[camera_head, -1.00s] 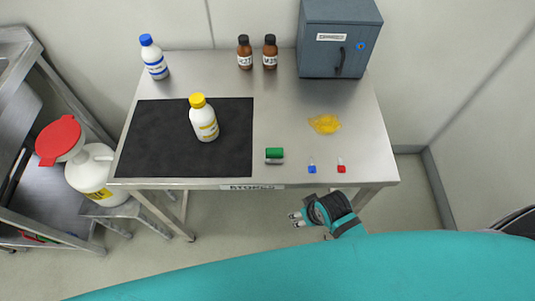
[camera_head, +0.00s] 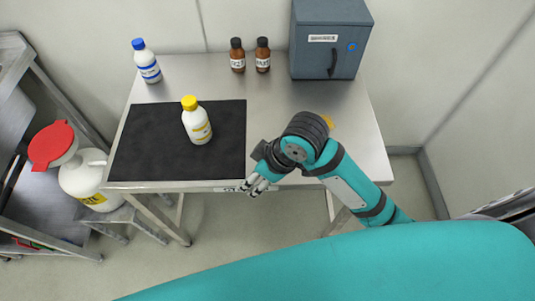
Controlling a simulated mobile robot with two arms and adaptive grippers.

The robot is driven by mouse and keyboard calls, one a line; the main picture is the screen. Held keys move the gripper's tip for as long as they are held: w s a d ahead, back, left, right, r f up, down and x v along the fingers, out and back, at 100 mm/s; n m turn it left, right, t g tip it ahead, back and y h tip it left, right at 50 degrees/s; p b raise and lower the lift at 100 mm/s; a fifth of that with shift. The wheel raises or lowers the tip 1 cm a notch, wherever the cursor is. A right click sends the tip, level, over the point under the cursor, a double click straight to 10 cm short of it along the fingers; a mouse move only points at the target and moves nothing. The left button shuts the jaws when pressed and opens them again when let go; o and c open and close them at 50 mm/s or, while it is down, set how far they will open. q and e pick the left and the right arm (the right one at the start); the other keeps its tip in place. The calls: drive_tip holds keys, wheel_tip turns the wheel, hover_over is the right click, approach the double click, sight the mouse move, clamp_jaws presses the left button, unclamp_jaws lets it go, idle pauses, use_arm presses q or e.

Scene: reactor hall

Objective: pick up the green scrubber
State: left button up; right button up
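The green scrubber is not visible now. My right arm covers the part of the steel table (camera_head: 178,88) where a small green block with a grey lower part lay a second ago, near the front edge right of the black mat. My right gripper (camera_head: 255,185) is at the table's front edge, pointing left and down, close to the mat's lower right corner. Its light grey fingers show, but their gap is too small to judge. I see nothing held in it. My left gripper is out of view.
A yellow-capped bottle (camera_head: 197,124) stands on the black mat (camera_head: 140,140). A blue-capped bottle (camera_head: 147,62), two brown bottles (camera_head: 237,57) (camera_head: 262,57) and a grey cabinet (camera_head: 328,40) stand at the back. A yellow thing (camera_head: 328,121) is mostly hidden by my arm. A red-lidded jug (camera_head: 80,180) stands left.

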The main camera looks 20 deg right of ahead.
drive_tip(key=w+d+r+n+g+h, duration=0.1)
drive_tip(key=w+d+r+n+h, duration=0.1)
drive_tip(key=w+d+r+n, duration=0.3)
drive_tip(key=w+d+r+n+g+h, duration=0.1)
drive_tip(key=w+d+r+g+h, duration=0.15)
drive_tip(key=r, duration=0.45)
drive_tip(key=shift+t, duration=0.35)
drive_tip(key=f, duration=0.7)
drive_tip(key=a+f, duration=0.1)
drive_tip(key=f, duration=0.3)
drive_tip(key=shift+w+f, duration=0.2)
drive_tip(key=shift+w+f+p, duration=0.1)
drive_tip(key=shift+f+p, duration=0.45)
drive_tip(key=shift+f, duration=2.2)
drive_tip(key=c, duration=1)
drive_tip(key=shift+r, duration=0.15)
